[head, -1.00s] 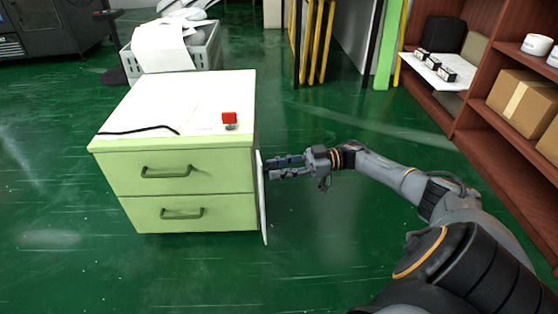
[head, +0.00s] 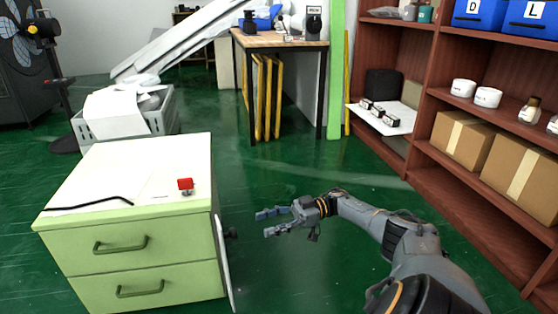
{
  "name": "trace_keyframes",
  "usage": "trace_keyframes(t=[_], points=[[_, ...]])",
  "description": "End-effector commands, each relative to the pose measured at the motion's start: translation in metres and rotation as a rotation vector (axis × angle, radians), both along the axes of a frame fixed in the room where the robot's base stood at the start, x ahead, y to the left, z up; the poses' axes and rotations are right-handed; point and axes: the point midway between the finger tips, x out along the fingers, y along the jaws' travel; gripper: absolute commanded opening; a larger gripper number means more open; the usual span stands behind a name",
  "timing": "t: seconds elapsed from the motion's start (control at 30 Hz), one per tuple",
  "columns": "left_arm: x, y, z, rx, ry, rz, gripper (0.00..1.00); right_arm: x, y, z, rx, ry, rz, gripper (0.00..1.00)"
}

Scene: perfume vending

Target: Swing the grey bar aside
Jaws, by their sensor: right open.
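A thin pale grey upright piece (head: 222,262) stands along the right side of the green drawer cabinet (head: 150,245). It looks like the grey bar, seen almost edge-on, and slants slightly, its lower end toward the right. A small dark knob (head: 231,234) sticks out from it to the right. My right gripper (head: 262,223) is open and empty, to the right of the piece and apart from it, with its fingers pointing left toward the cabinet. My left gripper is out of view. The cabinet's right face is mostly hidden.
A red button (head: 185,185) and a black cable (head: 90,205) are on the cabinet top. A grey crate (head: 150,120) stands behind it. A wooden shelf (head: 480,200) with boxes lines the right. Green floor around my right gripper is clear.

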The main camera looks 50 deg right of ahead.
Motion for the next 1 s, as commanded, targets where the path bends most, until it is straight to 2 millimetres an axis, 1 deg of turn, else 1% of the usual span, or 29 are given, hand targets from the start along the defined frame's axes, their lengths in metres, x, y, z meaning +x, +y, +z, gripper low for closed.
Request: trace_keyframes(t=[0.03,0.1,0.3,1.0], points=[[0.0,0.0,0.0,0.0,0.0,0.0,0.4,-0.004,-0.009,0.0,0.0,0.0,-0.004,0.51],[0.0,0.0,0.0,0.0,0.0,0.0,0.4,-0.007,-0.016,0.0,0.0,0.0,-0.003,0.51],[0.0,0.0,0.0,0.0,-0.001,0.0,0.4,-0.015,-0.027,-0.001,0.0,0.001,0.0,0.51],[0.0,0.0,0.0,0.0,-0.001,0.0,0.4,-0.017,-0.029,0.0,0.0,0.001,0.002,0.51]])
